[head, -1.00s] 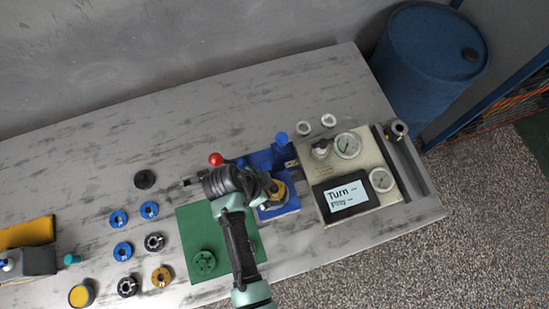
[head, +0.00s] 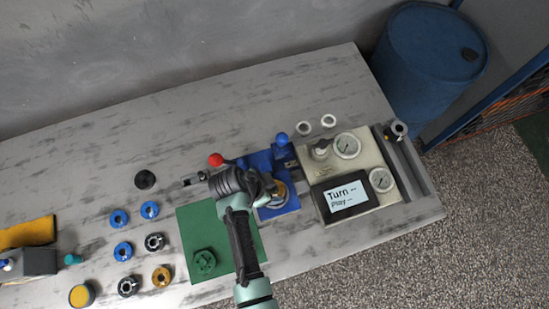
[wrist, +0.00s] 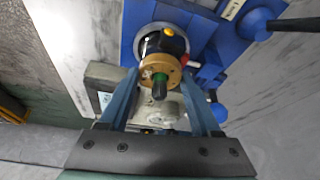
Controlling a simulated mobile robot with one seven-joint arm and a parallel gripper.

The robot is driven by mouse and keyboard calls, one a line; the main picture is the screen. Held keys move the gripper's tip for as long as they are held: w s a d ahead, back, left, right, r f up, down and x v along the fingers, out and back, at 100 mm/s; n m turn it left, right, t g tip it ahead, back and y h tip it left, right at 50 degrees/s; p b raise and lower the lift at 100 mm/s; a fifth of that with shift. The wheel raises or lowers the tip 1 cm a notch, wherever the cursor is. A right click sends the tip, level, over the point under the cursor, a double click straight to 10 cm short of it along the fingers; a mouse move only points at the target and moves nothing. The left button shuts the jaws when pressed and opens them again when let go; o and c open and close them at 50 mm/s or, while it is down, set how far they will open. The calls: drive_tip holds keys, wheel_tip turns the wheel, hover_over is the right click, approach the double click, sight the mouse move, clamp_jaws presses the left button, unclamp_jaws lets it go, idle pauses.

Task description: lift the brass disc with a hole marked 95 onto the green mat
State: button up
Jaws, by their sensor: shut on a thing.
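The brass disc (wrist: 160,70) is between the blue fingers of my gripper (wrist: 163,82) in the wrist view. It sits around a dark part with a green centre, over the blue fixture (wrist: 143,12). My gripper (head: 272,190) is shut on it; in the head view my arm hides most of the disc. No number can be read on it. The green mat (head: 192,232) lies to the left of the fixture, with a green knob-like part (head: 205,262) on it.
Another brass-coloured disc (head: 162,276) lies on the table among several blue and black discs. A red ball lever (head: 215,160) and a blue ball lever (head: 281,139) stand by the fixture. A gauge panel (head: 362,160) stands right of it. The back of the table is clear.

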drive_tip(key=shift+r, duration=0.1)
clamp_jaws()
wheel_tip(320, 180, up, 10)
drive_tip(key=b, duration=0.1)
idle(0.4)
drive_tip(key=shift+r, duration=0.15)
drive_tip(key=shift+r+p, duration=0.6)
drive_tip(key=shift+p, duration=0.2)
